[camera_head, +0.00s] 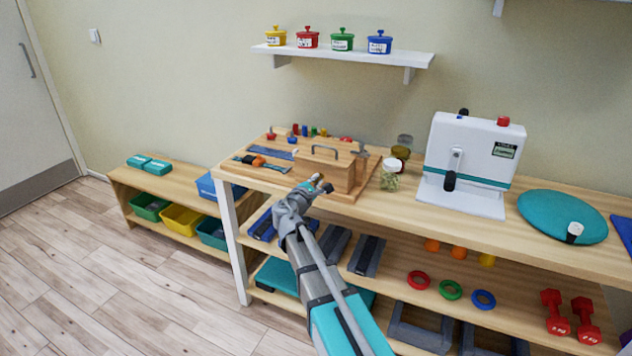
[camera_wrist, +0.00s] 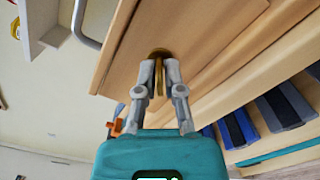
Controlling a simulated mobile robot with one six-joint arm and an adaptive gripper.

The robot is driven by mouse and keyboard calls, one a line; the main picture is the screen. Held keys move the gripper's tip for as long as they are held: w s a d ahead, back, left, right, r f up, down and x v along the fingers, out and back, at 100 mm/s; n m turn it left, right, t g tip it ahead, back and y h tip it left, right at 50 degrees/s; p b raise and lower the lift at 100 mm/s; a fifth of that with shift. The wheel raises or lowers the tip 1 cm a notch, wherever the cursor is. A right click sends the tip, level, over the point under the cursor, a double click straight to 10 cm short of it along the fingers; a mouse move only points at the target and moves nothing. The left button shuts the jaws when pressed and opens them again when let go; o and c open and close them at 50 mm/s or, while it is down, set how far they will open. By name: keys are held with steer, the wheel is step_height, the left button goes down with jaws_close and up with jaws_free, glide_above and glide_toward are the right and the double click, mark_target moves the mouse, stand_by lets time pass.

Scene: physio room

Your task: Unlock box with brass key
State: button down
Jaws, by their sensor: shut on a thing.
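The wooden box (camera_head: 322,168) with a metal handle (camera_head: 325,149) on its top stands on a wooden board (camera_head: 372,176) on the bench. My gripper (camera_head: 318,183) is in front of the box's front face. In the wrist view my gripper (camera_wrist: 160,70) is shut on the brass key (camera_wrist: 159,80), whose narrow edge shows between the fingers. The key's far end meets a dark round opening with a brass rim (camera_wrist: 159,52) in the box face (camera_wrist: 200,40). How deep it sits in there is hidden.
Glass jars (camera_head: 389,176) stand right of the box, then a white crank machine (camera_head: 470,160) and a teal disc (camera_head: 562,216). A lower shelf (camera_head: 395,270) holds rings and weights below.

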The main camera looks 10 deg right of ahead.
steer(key=m, duration=0.6)
steer(key=shift+w, duration=0.1)
stand_by(0.3)
steer(key=c, duration=0.8)
jaws_free()
steer(key=v, duration=1.2)
